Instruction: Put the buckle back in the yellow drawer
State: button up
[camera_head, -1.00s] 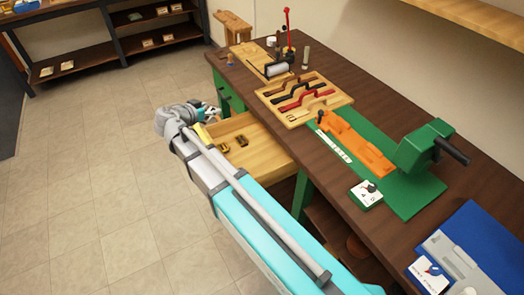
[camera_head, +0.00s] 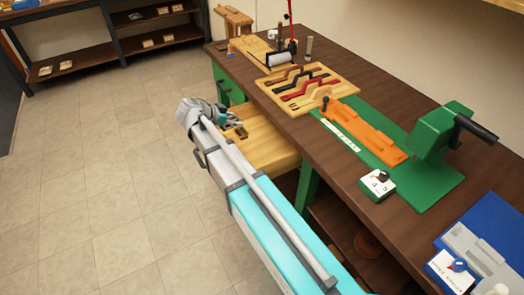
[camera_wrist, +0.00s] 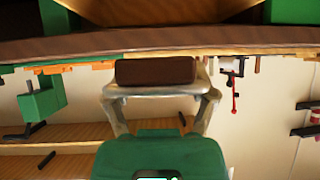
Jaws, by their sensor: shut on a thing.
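My gripper (camera_wrist: 157,90) is shut on a dark brown block-shaped thing (camera_wrist: 155,71) in the wrist view. I cannot tell whether this is the buckle.
The drawer juts from a dark workbench (camera_head: 345,183) with green legs. On top are a wooden tool tray (camera_head: 332,97), an orange fixture (camera_head: 365,131), a green press (camera_head: 435,135) and a blue case (camera_head: 485,225). The tiled floor (camera_head: 110,200) at left is clear.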

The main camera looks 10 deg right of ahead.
jog(key=shift+d+f+m+g+b, duration=0.25)
jog(key=shift+d+f+g+b, duration=0.15)
jog(key=shift+f, duration=0.4)
jog(key=shift+d+f+m+g+b, duration=0.3)
jog(key=shift+d+f, duration=0.1)
jog(key=shift+f, duration=0.35)
jog(key=shift+w+a+b+x, duration=0.15)
jog(key=shift+w+b+x, duration=0.45)
jog(key=shift+b+x, duration=1.45)
jog(key=shift+w+a+b+x, duration=0.15)
jog(key=shift+w+b+x, duration=0.6)
jog(key=shift+x, duration=2.35)
jog(key=shift+w+a+b+x, duration=0.15)
jog(key=shift+w+b+x, duration=0.25)
jog(key=shift+b+x, duration=1.75)
jog(key=shift+w+d+f+p, duration=0.1)
jog(key=shift+d+p, duration=0.25)
jog(key=shift+p, duration=0.1)
jog(key=shift+w+d+f+b, duration=0.25)
jog(key=shift+d+f+b, duration=0.1)
jog(key=shift+f+b, duration=0.3)
notch_tip(320, 180, down, 3)
jog(key=b, duration=0.2)
jog(key=shift+r+b, duration=0.1)
jog(key=shift+b, duration=0.3)
